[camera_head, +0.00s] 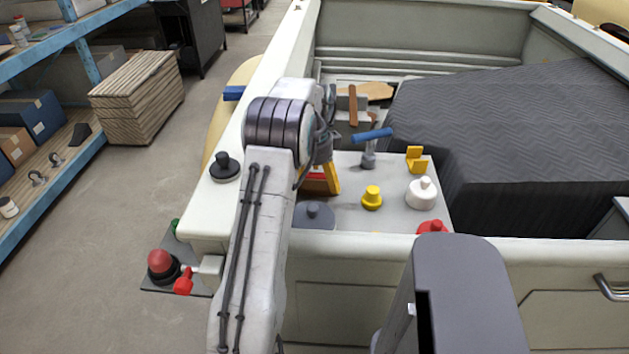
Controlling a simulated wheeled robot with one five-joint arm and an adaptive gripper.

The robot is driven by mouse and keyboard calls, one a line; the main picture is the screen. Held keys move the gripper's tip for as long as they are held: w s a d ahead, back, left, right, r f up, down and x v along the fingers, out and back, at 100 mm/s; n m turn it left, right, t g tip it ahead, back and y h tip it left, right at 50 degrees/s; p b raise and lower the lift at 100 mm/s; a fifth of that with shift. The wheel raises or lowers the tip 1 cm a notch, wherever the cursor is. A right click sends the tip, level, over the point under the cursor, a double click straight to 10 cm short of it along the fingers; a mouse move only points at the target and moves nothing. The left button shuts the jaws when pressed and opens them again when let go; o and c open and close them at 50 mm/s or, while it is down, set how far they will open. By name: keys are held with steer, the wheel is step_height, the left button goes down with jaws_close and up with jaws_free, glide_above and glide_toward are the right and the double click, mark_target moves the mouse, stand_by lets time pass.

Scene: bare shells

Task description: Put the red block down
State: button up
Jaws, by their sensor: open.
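My arm reaches forward over the boat-like shell, and its end hangs over a light grey panel (340,213). My gripper (322,185) is open, pointing down at the panel's left part, largely hidden behind my own wrist. A red block (316,186) shows in part beside a yellow slanted piece at the gripper. The wrist hides the rest of the block, and I cannot tell whether it touches the panel or the fingers.
A black knob (224,167) is on the left rim. A dark padded block (500,130) fills the right.

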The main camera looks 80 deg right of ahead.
mark_target(315, 177)
step_height(315, 177, up, 12)
steer(key=p, duration=0.1)
steer(key=shift+r, duration=0.15)
stand_by(0.5)
stand_by(0.7)
